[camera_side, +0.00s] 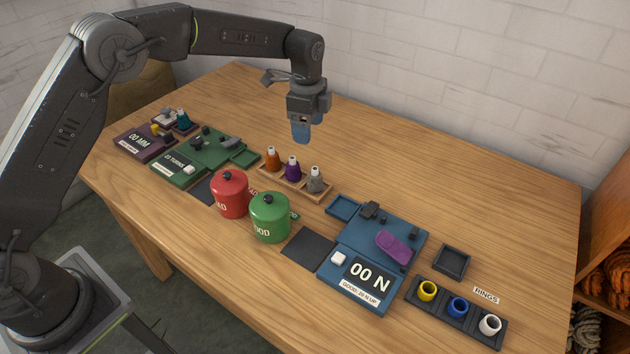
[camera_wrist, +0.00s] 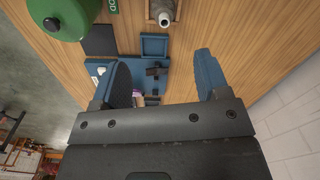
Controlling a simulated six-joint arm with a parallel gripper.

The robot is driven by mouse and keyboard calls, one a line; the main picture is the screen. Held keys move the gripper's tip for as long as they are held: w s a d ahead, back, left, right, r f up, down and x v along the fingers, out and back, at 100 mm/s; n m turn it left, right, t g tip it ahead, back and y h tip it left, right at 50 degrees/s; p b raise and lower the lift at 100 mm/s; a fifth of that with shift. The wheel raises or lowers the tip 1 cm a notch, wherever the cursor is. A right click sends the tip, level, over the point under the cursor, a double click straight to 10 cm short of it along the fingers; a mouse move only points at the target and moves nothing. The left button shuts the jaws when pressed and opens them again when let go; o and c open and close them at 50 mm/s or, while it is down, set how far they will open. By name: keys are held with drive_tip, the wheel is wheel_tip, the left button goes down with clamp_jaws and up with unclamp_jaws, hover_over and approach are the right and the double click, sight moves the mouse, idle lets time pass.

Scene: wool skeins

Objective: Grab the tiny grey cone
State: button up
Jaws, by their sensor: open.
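The small grey cone (camera_side: 315,181) stands upright at the right end of a wooden rack (camera_side: 294,186), beside a purple cone (camera_side: 293,170) and an orange cone (camera_side: 271,160). In the wrist view the grey cone (camera_wrist: 163,13) shows at the top edge, partly cut off. My gripper (camera_side: 301,137) hangs above the table behind the rack, well above and apart from the cones. In the wrist view its blue-tipped fingers (camera_wrist: 163,80) are spread, with nothing held between them.
Red (camera_side: 230,194) and green (camera_side: 270,217) lidded pots stand in front of the rack. A blue device (camera_side: 379,240) with a purple item (camera_side: 396,247) lies to the right. A ring holder (camera_side: 457,312) is at front right. The table's back right is clear.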

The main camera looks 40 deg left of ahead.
sight(315, 169)
drive_tip(key=f, duration=1)
drive_tip(key=shift+w+d, duration=0.2)
drive_tip(key=shift+w, duration=0.15)
drive_tip(key=f, duration=0.5)
drive_tip(key=shift+w+d+f, duration=0.15)
drive_tip(key=shift+d, duration=0.2)
drive_tip(key=c, duration=1)
